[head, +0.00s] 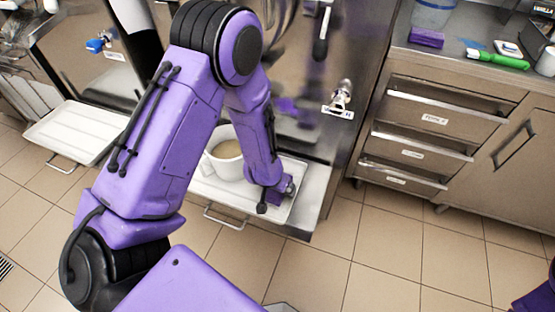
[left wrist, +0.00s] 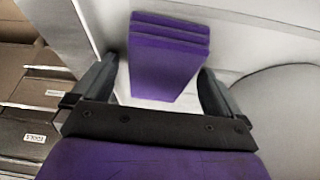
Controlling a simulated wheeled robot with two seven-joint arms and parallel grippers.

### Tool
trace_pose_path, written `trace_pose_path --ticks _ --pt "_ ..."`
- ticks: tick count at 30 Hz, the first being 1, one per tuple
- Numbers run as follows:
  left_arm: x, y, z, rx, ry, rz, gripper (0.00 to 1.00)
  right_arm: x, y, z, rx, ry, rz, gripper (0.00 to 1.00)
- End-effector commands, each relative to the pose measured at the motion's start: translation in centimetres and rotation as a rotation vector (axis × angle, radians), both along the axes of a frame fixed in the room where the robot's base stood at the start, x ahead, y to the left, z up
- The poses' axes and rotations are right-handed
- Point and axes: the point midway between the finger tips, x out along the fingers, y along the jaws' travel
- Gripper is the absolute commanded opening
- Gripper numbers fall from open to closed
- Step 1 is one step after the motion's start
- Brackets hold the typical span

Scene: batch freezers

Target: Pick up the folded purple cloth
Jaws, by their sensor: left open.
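The folded purple cloth (left wrist: 168,55) shows in the left wrist view as a neat stack of layers. It stands on a pale surface, between and just beyond the two fingers of my left gripper (left wrist: 158,92). The fingers are open, one on each side of the cloth, and I cannot tell whether they touch it. In the head view my left gripper (head: 276,198) is low over the right end of the tray under the middle freezer. My arm hides most of the cloth there. My right gripper is not in view; only a bit of my right arm shows at the lower right.
A white container (head: 226,160) with tan contents stands on the tray (head: 219,192), left of my gripper. The freezer front (head: 345,60) rises behind. A counter with drawers (head: 430,118) stands to the right, with a purple block (head: 427,37) and a green-handled tool (head: 498,60) on top.

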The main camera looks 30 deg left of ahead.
Motion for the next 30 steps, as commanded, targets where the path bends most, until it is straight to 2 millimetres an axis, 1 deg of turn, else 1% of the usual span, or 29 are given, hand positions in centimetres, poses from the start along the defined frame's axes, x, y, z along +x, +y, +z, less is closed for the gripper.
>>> trace_pose_path --ticks 2,3,5,6,7,8,17,20,23,26,30 --pt "0.0 0.0 0.1 0.000 0.000 0.000 1.00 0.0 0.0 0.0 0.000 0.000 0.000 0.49" --pt "0.0 0.0 0.1 0.000 0.000 0.000 0.94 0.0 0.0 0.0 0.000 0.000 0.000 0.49" --pt "0.0 0.0 0.1 0.000 0.000 0.000 0.74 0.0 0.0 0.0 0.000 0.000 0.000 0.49" --pt "0.0 0.0 0.1 0.000 0.000 0.000 0.61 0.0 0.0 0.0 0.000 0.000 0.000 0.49" --pt "0.0 0.0 0.1 0.000 0.000 0.000 0.51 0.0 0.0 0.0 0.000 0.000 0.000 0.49" --pt "0.0 0.0 0.1 0.000 0.000 0.000 0.45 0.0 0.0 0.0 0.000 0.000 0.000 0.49" --pt "0.0 0.0 0.1 0.000 -0.001 0.000 0.45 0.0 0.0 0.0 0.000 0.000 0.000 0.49" --pt "0.0 0.0 0.6 0.001 -0.002 -0.001 0.45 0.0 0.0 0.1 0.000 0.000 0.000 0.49" --pt "0.0 0.0 1.7 0.001 -0.002 -0.002 0.45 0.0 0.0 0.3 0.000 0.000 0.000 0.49" --pt "0.1 0.0 3.8 0.002 -0.005 -0.002 0.45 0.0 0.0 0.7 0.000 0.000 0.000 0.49" --pt "-2.5 -0.6 6.6 0.000 -0.001 -0.002 0.45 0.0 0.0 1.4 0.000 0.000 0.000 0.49"
